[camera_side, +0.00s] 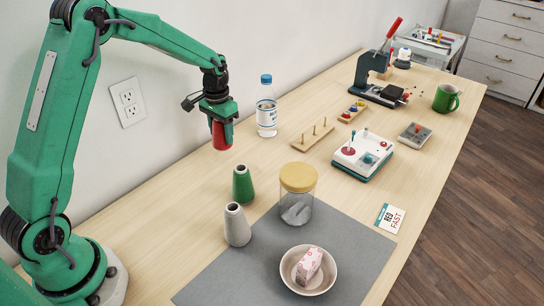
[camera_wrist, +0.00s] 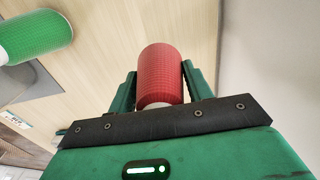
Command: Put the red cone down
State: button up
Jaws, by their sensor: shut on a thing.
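My gripper (camera_side: 219,112) is shut on the red cone (camera_side: 222,135) and holds it above the table, near the wall. In the wrist view the red cone (camera_wrist: 160,72) sits between the two green fingers of my gripper (camera_wrist: 158,85). The green cone (camera_side: 243,184) stands upright on the table below and a little right of the held cone. It also shows at the upper left of the wrist view (camera_wrist: 35,35). A grey-white cone (camera_side: 237,226) stands upright in front of the green one.
A water bottle (camera_side: 267,106) stands right of the held cone. A yellow-lidded jar (camera_side: 297,197) and a bowl (camera_side: 310,285) stand on the grey mat (camera_side: 225,283). A peg board (camera_side: 313,137) lies farther back. Bare table shows below the held cone.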

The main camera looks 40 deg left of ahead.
jog(key=shift+w+a+f, duration=0.1)
jog(key=shift+a+f, duration=0.05)
jog(key=shift+a, duration=0.05)
jog(key=shift+f, duration=2)
jog(key=shift+f, duration=0.15)
jog(key=o, duration=1)
notch_tip(320, 180, up, 12)
jog(key=shift+r, duration=0.2)
jog(key=shift+r, duration=0.1)
